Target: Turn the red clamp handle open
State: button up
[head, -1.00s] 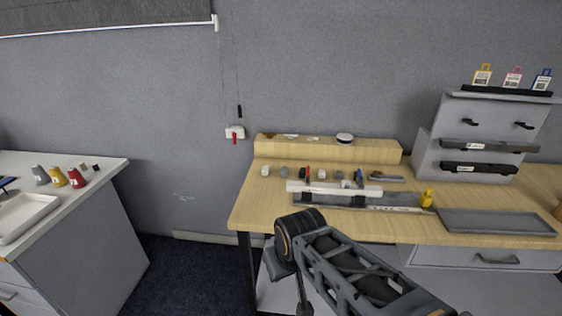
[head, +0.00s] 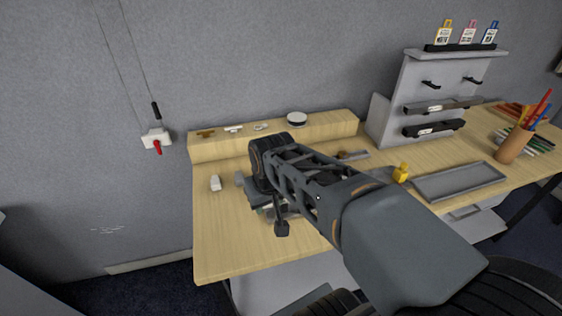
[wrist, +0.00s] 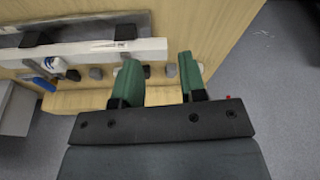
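The red clamp handle on the bench cannot be made out now; my arm covers that area in the head view. In the wrist view my gripper (wrist: 161,78) shows two green fingers, apart and with nothing between them. It is above the bench, over the row of small blocks beside a long white bar (wrist: 85,50). Black clamp parts (wrist: 125,32) sit at the bar, close to the left finger, which may hide the handle. A small red spot (wrist: 228,98) shows past the gripper's right edge; I cannot tell what it is.
A wall box with a red lever (head: 157,147) hangs left of the bench. A white block (head: 215,183) lies on the bench's left. A blue handle (wrist: 40,83) is left of my fingers.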

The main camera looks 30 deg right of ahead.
jog(key=w+d+r+m+g+p, duration=0.1)
jog(key=w+d+r+p, duration=0.3)
jog(key=w, duration=0.3)
jog(key=w+d+r+m+g+p, duration=0.1)
jog(key=w+d+r+g+p, duration=0.15)
jog(key=w+d, duration=0.3)
jog(key=shift+t, duration=0.35)
jog(key=f, duration=1.2)
jog(key=shift+w+a+f, duration=0.25)
jog(key=shift+w+f, duration=0.05)
jog(key=shift+w, duration=0.1)
jog(key=shift+c, duration=0.4)
grip_shut()
